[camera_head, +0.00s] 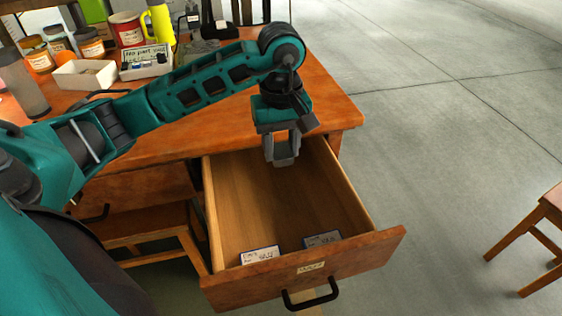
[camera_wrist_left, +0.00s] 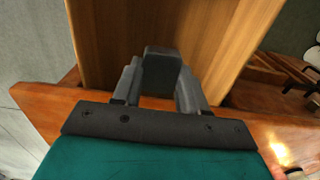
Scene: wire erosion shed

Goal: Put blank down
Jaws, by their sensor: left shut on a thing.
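My left gripper (camera_head: 283,152) reaches over the back part of the open drawer (camera_head: 275,205), fingers pointing down. In the wrist view the left gripper (camera_wrist_left: 160,95) is shut on a dark grey block, the blank (camera_wrist_left: 162,70), held between the two fingers. In the head view the blank is hard to tell apart from the grey fingers. The gripper appears to be above the drawer's wooden floor; how high I cannot tell. My right gripper is not in view.
The wooden desk (camera_head: 200,133) carries jars, a red mug (camera_head: 127,30), a white tray (camera_head: 85,75) and a labelled box (camera_head: 147,62). A stool (camera_head: 540,230) stands right.

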